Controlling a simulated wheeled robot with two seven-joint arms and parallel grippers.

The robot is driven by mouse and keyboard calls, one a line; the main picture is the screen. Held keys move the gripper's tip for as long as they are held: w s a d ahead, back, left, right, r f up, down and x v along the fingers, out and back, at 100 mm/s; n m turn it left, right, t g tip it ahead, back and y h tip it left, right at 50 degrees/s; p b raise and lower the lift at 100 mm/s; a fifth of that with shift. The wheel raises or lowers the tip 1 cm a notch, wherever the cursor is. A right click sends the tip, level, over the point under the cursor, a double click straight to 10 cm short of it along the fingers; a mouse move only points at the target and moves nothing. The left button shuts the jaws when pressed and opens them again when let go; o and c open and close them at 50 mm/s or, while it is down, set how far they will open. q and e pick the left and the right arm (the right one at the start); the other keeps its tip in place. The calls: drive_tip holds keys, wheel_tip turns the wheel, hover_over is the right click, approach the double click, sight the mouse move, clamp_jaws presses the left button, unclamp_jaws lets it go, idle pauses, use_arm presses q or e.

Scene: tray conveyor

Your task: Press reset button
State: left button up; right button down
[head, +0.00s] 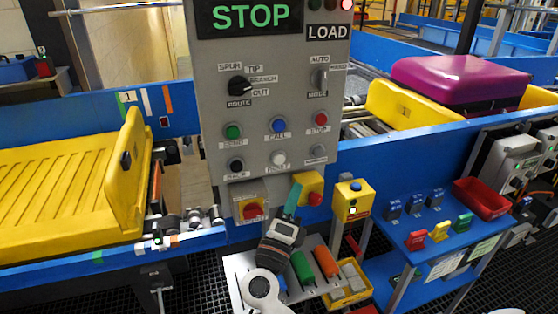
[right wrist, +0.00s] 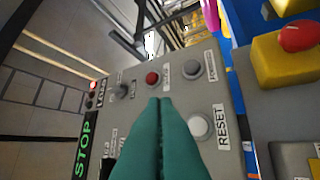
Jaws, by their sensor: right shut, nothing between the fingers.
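The grey control panel (head: 262,105) carries the white RESET button (head: 278,158) in its lower middle row. In the right wrist view the white button (right wrist: 197,125) sits beside the RESET label (right wrist: 223,123), right of my fingers. My right gripper (head: 296,186) has teal fingers pressed together, empty, a little below and right of the RESET button in the head view. In the right wrist view its fingertips (right wrist: 160,101) point across the panel face. I cannot tell whether they touch the panel. The button appears apart from the fingers. My left gripper is not in view.
Near RESET are a black button (head: 236,164), a blue button (head: 278,124), a red button (head: 320,119) and a grey button (head: 318,151). Below the panel stands a yellow box with a red emergency button (head: 315,199). A yellow tray (head: 55,195) lies on the left conveyor.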

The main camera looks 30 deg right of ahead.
drive_tip(key=b, duration=0.2)
approach(284, 157)
drive_tip(key=shift+s+d+r+x, duration=0.1)
drive_tip(key=shift+s+x, duration=0.05)
drive_tip(key=shift+x, duration=0.7)
drive_tip(key=shift+s+d+r+x, duration=0.1)
drive_tip(key=shift+s+x, duration=0.05)
drive_tip(key=shift+x, duration=0.7)
drive_tip(key=shift+s+r+x, duration=0.1)
drive_tip(key=shift+s+x, duration=0.05)
drive_tip(key=shift+x, duration=0.7)
drive_tip(key=shift+w+d, duration=0.15)
drive_tip(key=shift+w, duration=0.25)
drive_tip(key=shift+w+d, duration=0.1)
drive_tip(key=shift+w, duration=0.35)
idle(0.4)
drive_tip(key=shift+s, duration=0.1)
drive_tip(key=shift+s+a+p, duration=0.25)
drive_tip(key=shift+s+p, duration=0.05)
drive_tip(key=shift+s, duration=0.5)
drive_tip(key=shift+s+a+p, duration=0.2)
drive_tip(key=shift+s, duration=0.6)
drive_tip(key=shift+s+a+p, duration=0.2)
drive_tip(key=shift+s+p, duration=0.05)
drive_tip(key=shift+s, duration=0.55)
drive_tip(key=shift+s+a+p, duration=0.15)
drive_tip(key=shift+s+p, duration=0.05)
drive_tip(key=shift+s, duration=0.6)
